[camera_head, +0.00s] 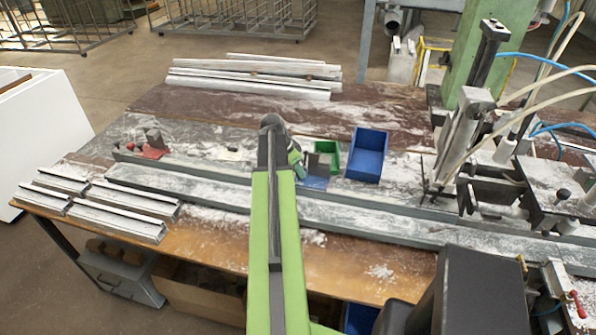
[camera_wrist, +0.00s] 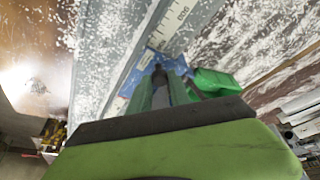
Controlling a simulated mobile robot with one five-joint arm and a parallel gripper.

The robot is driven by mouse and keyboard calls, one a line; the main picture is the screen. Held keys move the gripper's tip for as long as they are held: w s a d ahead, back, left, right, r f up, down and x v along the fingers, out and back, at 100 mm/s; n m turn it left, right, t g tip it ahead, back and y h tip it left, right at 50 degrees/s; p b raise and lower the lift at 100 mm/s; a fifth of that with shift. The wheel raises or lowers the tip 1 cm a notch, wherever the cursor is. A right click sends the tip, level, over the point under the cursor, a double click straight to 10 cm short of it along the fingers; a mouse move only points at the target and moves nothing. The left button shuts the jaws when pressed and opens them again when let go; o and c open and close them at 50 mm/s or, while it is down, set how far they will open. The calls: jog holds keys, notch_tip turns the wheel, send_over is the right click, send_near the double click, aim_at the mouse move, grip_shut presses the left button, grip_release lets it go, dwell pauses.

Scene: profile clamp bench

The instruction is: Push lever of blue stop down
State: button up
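The blue stop (camera_head: 313,182) sits on the long rail in the middle of the bench, partly hidden behind my arm. In the wrist view its blue plate (camera_wrist: 146,60) lies on the rail beside the printed scale. My gripper (camera_head: 297,165) is right over the stop. In the wrist view the fingers of my gripper (camera_wrist: 162,88) point at the blue plate, with a dark piece between or just beyond them. I cannot tell whether that is the lever, whether they touch it, or how far the fingers are apart.
A red stop (camera_head: 152,151) is further left on the rail. A green bin (camera_head: 328,150) and a blue bin (camera_head: 367,155) stand close behind the blue stop. Aluminium profiles (camera_head: 120,210) lie front left. The clamp machine (camera_head: 470,130) with hoses fills the right.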

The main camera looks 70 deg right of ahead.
grip_shut()
dwell(1.0)
jog(key=shift+w, duration=0.25)
jog(key=o, duration=0.7)
grip_release()
jog(key=shift+c, duration=0.2)
jog(key=p+v, duration=1.6)
jog(key=v, duration=0.1)
jog(key=shift+r, duration=0.15)
